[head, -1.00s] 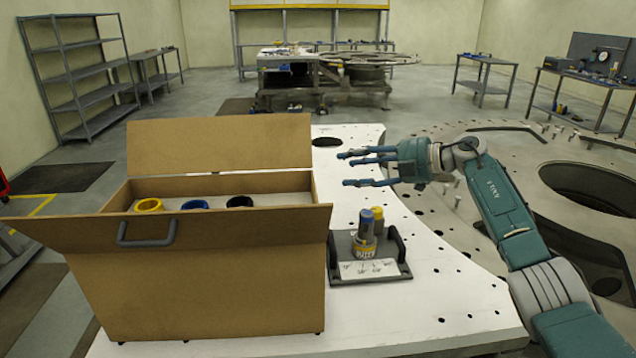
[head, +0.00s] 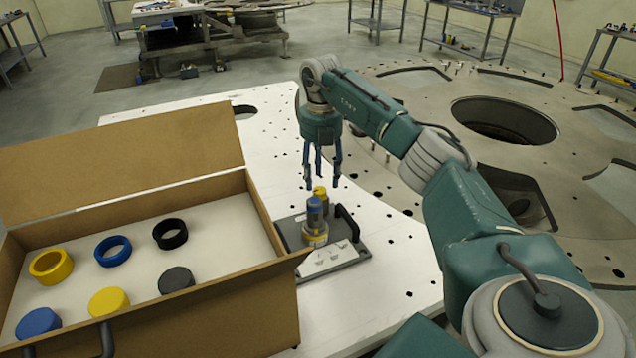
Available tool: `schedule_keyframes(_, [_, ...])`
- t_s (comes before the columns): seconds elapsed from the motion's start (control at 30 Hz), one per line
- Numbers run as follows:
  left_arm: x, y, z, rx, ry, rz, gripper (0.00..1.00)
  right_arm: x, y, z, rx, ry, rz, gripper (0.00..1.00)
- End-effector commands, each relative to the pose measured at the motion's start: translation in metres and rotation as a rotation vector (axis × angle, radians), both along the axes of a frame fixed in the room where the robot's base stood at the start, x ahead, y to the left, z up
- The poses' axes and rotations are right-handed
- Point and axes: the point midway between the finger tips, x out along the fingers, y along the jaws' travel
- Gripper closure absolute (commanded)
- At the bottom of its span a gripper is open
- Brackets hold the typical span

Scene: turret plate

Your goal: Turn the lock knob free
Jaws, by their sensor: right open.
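The lock device is a dark base plate (head: 290,232) with a black handle on its right side and a white label on its front, lying on the white table. An upright knob assembly (head: 315,222) with a blue-grey top and a yellow and silver collar stands on it. A yellow-topped post (head: 320,192) stands just behind it. My right gripper (head: 321,186) points down just above and behind the knobs. Its blue fingers are open, and I see nothing between them. Whether the fingers touch the yellow top cannot be told. My left gripper is not in view.
An open cardboard box (head: 215,305) stands at the left with yellow, blue and black rings and several round caps inside. A large metal turret plate (head: 575,135) with big holes lies to the right. The white table (head: 370,315) is clear in front of the device.

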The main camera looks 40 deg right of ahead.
Motion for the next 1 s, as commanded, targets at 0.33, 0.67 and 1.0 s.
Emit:
schedule_keyframes(0.33, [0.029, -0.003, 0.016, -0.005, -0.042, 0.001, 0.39, 0.000, 0.001, -0.038, 0.002, 0.000, 0.000, 0.52])
schedule_keyframes(0.67, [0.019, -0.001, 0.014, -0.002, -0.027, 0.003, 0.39, 0.000, 0.001, -0.040, 0.002, -0.001, 0.001, 0.60])
schedule_keyframes(1.0, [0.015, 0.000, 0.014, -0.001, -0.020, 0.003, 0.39, 0.001, 0.001, -0.040, 0.002, -0.001, 0.002, 0.97])
